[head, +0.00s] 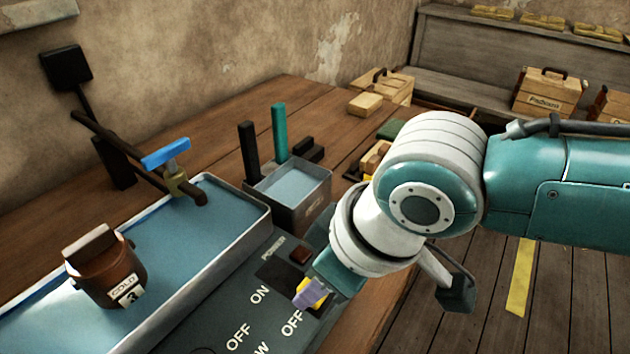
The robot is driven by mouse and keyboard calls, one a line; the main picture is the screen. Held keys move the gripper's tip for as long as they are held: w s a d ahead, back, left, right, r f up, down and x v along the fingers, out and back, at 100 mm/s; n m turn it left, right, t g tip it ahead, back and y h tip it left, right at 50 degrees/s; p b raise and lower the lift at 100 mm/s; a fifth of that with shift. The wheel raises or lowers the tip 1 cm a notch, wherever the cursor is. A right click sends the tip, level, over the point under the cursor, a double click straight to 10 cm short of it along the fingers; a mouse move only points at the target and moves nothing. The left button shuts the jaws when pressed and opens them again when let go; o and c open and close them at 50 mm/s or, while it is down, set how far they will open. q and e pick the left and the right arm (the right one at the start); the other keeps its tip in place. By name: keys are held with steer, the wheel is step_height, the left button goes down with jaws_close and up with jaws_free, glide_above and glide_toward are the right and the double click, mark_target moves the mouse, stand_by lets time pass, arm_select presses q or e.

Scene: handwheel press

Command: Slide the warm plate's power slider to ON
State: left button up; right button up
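The warm plate's control panel (215,315) is grey with white lettering POWER, ON and OFF. Its power slider (308,295) has a purple and yellow knob in a dark slot. The knob sits towards the OFF end of the slot, away from ON. My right gripper (338,278) comes in from the right, with a teal part right beside the knob. The fingertips are mostly hidden, so I cannot tell whether they touch or grip the knob. My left gripper is not in view.
A blue tray (185,255) beside the panel holds a brown pot (108,270) labelled COLD. A dark bar with a blue-handled tap (168,153) reaches over it. A metal box (290,195) with black and teal uprights stands behind the panel. A reddish-brown button or lamp (300,255) is near POWER.

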jaws_close()
stand_by(0.9)
